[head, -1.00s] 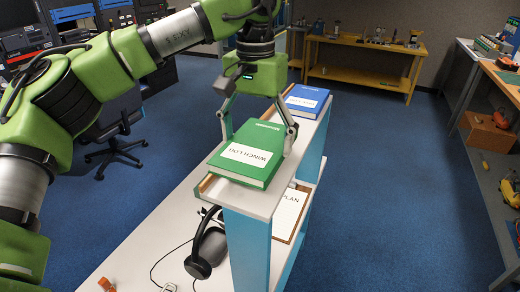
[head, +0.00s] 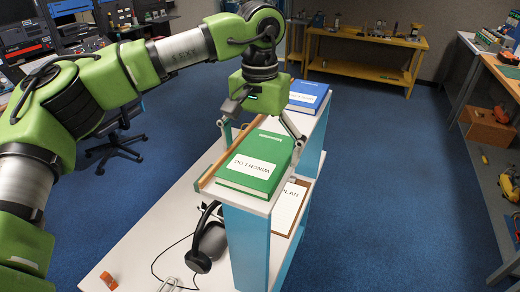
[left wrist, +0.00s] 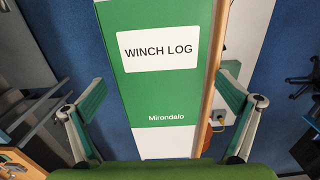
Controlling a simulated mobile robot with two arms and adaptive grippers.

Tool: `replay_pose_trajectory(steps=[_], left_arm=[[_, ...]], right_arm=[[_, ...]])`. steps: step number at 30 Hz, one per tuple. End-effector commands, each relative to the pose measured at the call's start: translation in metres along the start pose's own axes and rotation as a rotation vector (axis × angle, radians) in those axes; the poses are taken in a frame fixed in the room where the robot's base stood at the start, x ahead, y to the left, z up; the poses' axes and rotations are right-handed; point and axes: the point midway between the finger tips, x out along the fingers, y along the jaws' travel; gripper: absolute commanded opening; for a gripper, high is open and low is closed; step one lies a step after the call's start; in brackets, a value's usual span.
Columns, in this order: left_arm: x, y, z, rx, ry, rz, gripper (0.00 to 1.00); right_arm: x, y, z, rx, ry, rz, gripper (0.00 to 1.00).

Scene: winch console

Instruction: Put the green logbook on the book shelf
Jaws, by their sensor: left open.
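The green logbook (head: 255,165), labelled WINCH LOG, lies flat on the top board of the white and blue book shelf (head: 246,203), at its near end. In the left wrist view the logbook (left wrist: 165,85) fills the middle, close below the camera. My left gripper (head: 262,133) is above the far part of the logbook with its fingers spread wide. In the left wrist view the fingers of the left gripper (left wrist: 160,98) stand on either side of the logbook, apart from it. My right gripper is not in view.
A blue book (head: 308,96) lies farther along the shelf top. Below are a clipboard (head: 291,208), a black headset (head: 206,243) and an orange-capped item (head: 108,281) on the white desk (head: 140,250). A yellow bench (head: 360,68) stands behind. Blue floor is clear at right.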

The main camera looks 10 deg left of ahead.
Motion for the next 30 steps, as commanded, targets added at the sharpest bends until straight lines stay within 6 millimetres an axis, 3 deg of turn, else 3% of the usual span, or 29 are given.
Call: replay_pose_trajectory(steps=[7,15,21,30], left_arm=[[-0.022,0.001,-0.001,-0.001,0.003,0.0,1.0],[-0.081,0.001,-0.001,0.0,0.002,0.0,1.0],[-0.113,0.0,-0.001,-0.001,0.001,-0.001,1.0],[-0.123,0.0,0.0,0.001,-0.001,-0.001,1.0]], right_arm=[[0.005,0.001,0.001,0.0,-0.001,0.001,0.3],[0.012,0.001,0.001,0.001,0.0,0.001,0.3],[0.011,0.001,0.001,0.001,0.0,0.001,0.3],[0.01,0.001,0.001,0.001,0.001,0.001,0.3]])
